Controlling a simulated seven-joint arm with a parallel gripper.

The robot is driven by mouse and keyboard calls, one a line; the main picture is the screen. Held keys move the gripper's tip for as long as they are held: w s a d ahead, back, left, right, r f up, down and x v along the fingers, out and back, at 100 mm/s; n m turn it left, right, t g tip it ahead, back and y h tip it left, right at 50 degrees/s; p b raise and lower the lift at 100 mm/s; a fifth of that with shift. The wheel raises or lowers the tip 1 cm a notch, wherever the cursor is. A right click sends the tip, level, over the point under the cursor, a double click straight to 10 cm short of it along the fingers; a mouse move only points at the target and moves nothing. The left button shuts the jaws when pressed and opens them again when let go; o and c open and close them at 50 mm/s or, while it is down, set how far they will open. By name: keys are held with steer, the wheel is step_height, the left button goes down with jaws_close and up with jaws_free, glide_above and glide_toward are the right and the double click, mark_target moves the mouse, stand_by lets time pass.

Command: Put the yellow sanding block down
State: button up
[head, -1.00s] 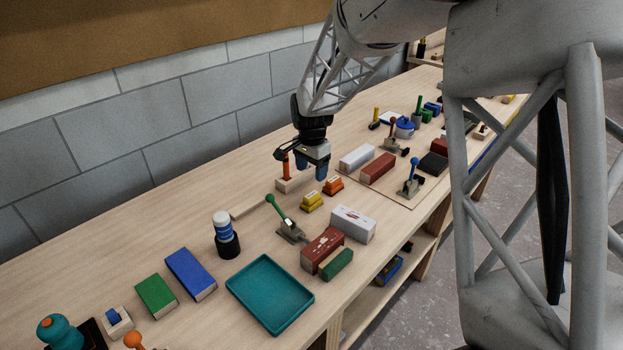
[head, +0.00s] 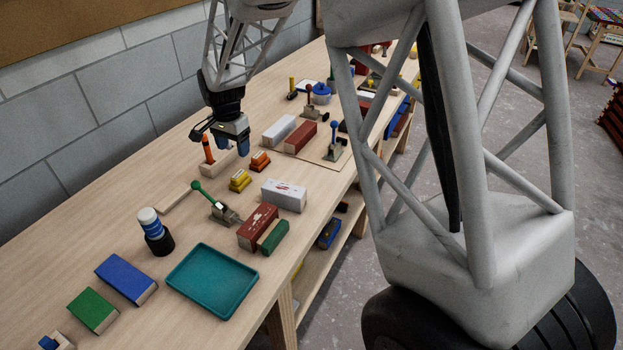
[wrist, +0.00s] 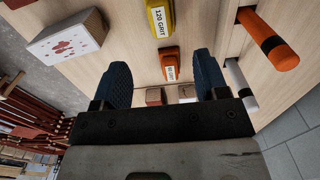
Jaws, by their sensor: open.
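The yellow sanding block (head: 240,181) rests on the wooden bench, beside an orange sanding block (head: 260,162). In the wrist view the yellow block (wrist: 160,18) shows a "120 GRIT" label near the top edge. The orange block (wrist: 170,66) lies nearer, in line with the space between my fingers. My gripper (head: 231,146) is above the bench, behind the two blocks in the head view. In the wrist view its two blue fingers (wrist: 162,80) are spread apart with nothing held between them.
An orange-handled peg on a wooden base (head: 208,152) stands close left of my gripper. A white box (head: 284,195), a green-handled clamp (head: 212,203) and a red-brown block (head: 257,227) are nearby. A teal tray (head: 213,282) is nearer the front. Bare bench lies along the wall.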

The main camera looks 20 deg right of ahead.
steer(key=s+d+r+n, duration=0.1)
steer(key=s+d+r, duration=0.3)
steer(key=s, duration=0.3)
steer(key=s+d+r+n+t, duration=0.1)
steer(key=s+d+r+n, duration=0.1)
steer(key=s+d+r, duration=0.3)
steer(key=s+d+r+n, duration=0.1)
steer(key=s+d+r, duration=0.15)
steer(key=s, duration=0.55)
steer(key=s+d+n, duration=0.2)
steer(key=s, duration=0.9)
steer(key=s+d+r+n+t, duration=0.1)
steer(key=s+d+n, duration=0.1)
steer(key=s, duration=0.8)
steer(key=shift+s+d+r+n+t, duration=0.15)
steer(key=shift+s+d+n+t, duration=0.15)
steer(key=shift+s+d+n, duration=0.1)
steer(key=shift+o, duration=0.5)
steer(key=shift+w, duration=0.1)
